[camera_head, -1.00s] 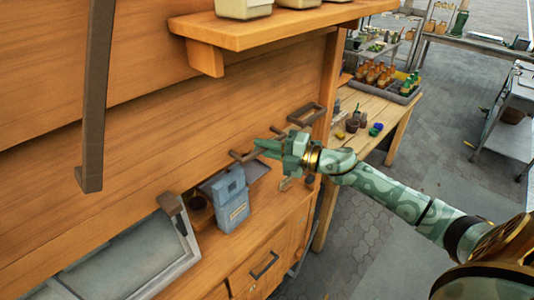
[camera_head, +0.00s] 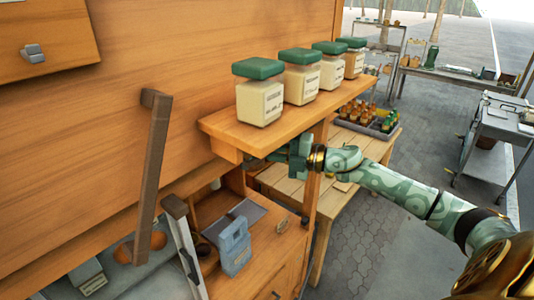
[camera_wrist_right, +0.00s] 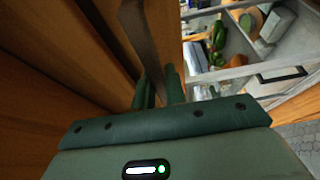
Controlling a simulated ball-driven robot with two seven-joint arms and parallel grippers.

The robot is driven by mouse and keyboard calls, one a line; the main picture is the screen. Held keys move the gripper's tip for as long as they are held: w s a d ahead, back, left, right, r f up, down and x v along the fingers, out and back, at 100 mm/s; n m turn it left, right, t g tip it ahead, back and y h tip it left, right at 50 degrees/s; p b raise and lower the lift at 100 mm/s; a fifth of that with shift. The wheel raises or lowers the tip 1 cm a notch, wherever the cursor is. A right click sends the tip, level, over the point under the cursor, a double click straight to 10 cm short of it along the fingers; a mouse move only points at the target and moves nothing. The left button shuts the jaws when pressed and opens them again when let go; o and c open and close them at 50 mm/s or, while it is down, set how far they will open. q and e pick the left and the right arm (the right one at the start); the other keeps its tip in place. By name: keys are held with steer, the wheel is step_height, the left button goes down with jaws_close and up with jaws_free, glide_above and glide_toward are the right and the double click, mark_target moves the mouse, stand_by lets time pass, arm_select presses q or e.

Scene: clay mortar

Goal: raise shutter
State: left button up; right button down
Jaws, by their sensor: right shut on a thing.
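The wooden shutter (camera_head: 105,215) is a broad orange-brown panel on the left in the head view, its lower edge slanting above an open space. My right gripper (camera_head: 277,154) is at the panel's right end, just under the shelf, with its fingertips largely hidden by the shelf bracket. In the right wrist view, my right gripper (camera_wrist_right: 160,90) is shut on a dark handle (camera_wrist_right: 145,38) running between its green fingers. The handle is hidden in the head view. My left gripper is not in view.
A shelf (camera_head: 222,132) with several green-lidded jars (camera_head: 260,103) overhangs the right gripper. A brown bar (camera_head: 152,180) stands out at left. Below are a blue-grey container (camera_head: 235,248) and a counter (camera_head: 275,245). A wooden table (camera_head: 338,205) stands to the right.

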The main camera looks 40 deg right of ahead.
steer(key=shift+d+r, duration=0.1)
steer(key=shift+r, duration=0.35)
steer(key=c, duration=1.4)
jaws_free()
steer(key=shift+c, duration=0.2)
steer(key=shift+f, duration=0.1)
steer(key=shift+f, duration=0.1)
steer(key=shift+s+f, duration=0.1)
steer(key=shift+s, duration=0.05)
steer(key=b+v, duration=0.3)
steer(key=v, duration=1.3)
steer(key=shift+b, duration=0.3)
